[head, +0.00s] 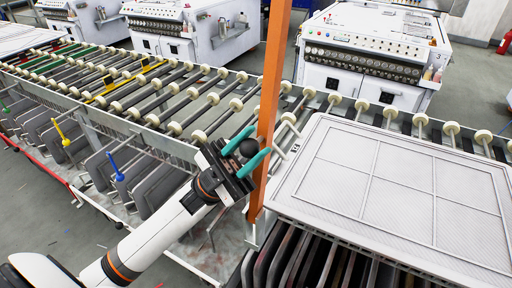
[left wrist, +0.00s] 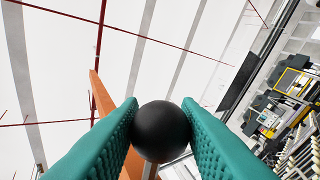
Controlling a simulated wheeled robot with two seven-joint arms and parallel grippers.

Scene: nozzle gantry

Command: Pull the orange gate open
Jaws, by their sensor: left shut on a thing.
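The orange gate (head: 270,90) is a tall upright bar that stands between the roller conveyor and the panel-topped table. Part of it also shows behind the fingers in the left wrist view (left wrist: 101,100). A black ball knob (head: 249,148) sits beside the bar. My left gripper (head: 247,152) has teal fingers on either side of this knob. In the left wrist view both fingers touch the knob (left wrist: 160,131), one on each side, and are shut on it. My right gripper shows in neither view.
A roller conveyor (head: 155,120) with cream wheels runs along the left and behind. A table with a large white panel (head: 400,190) lies close at the right of the bar. White machines (head: 365,60) stand at the back. Grey floor (head: 40,215) is open at the lower left.

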